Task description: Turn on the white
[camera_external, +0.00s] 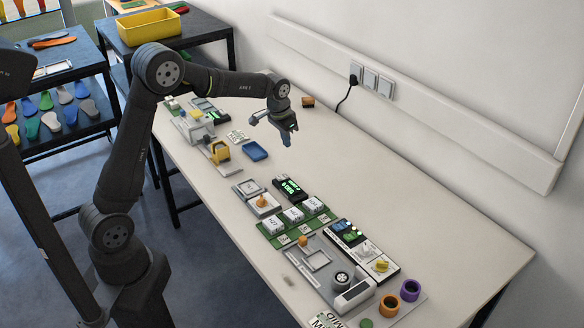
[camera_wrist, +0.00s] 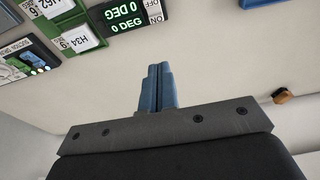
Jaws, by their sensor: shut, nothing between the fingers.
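My gripper (camera_external: 288,138) hangs above the middle of the long table, apart from everything on it. Its blue fingers are pressed together and empty in the wrist view (camera_wrist: 158,86). The task names only "the white", so I cannot tell which thing it means. A white panel with a yellow knob (camera_external: 382,265) lies at the right part of the table.
Green holders with white labelled blocks (camera_external: 293,215) sit in front of the display box. A blue tray (camera_external: 255,151) and a yellow part (camera_external: 220,151) lie to the left. Orange (camera_external: 389,306) and purple (camera_external: 410,290) rings stand at the near right. The table's wall side is mostly clear.

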